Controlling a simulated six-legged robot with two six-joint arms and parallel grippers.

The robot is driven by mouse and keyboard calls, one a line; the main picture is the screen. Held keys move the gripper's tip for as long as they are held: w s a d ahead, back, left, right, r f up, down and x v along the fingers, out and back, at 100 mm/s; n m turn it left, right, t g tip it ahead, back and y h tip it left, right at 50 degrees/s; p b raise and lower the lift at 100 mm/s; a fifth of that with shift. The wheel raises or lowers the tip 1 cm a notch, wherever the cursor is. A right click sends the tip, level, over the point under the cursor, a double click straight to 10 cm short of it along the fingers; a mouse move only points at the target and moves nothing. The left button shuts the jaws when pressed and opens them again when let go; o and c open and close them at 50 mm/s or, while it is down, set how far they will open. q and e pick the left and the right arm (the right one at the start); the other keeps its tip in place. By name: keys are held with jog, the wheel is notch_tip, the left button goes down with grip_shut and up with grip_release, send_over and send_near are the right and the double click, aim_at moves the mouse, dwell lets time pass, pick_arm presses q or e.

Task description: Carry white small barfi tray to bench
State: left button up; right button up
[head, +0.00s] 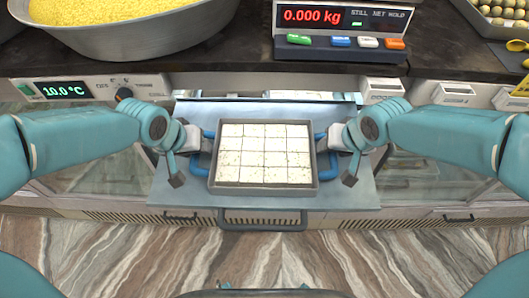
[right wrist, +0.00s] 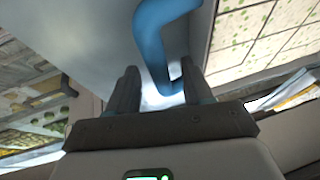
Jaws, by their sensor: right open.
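The white barfi tray (head: 264,188) is a grey metal tray of square white pieces, with a blue handle on each side. It is in front of the counter, over a grey-blue panel. My left gripper (head: 203,139) is at the left blue handle (head: 200,160); its fingers are too small to tell open or shut. My right gripper (head: 325,140) is at the right handle. In the right wrist view its fingers (right wrist: 160,88) are apart, with the blue handle (right wrist: 152,45) between them. The bench is not identifiable.
Above the tray is a dark counter (head: 440,55) with a scale (head: 340,28) reading 0.000 kg, a large metal pan (head: 130,42) of yellow sweets and a tray of round sweets (head: 500,15). The panel has a dark handle (head: 262,222) below. Marbled floor (head: 390,260) lies in front.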

pick_arm(q)
jog(key=shift+s+a, duration=0.1)
jog(key=shift+c, duration=0.9)
pick_arm(e)
jog(key=shift+s+a+r, duration=0.1)
jog(key=shift+c, duration=0.9)
pick_arm(q)
grip_shut()
pick_arm(e)
grip_shut()
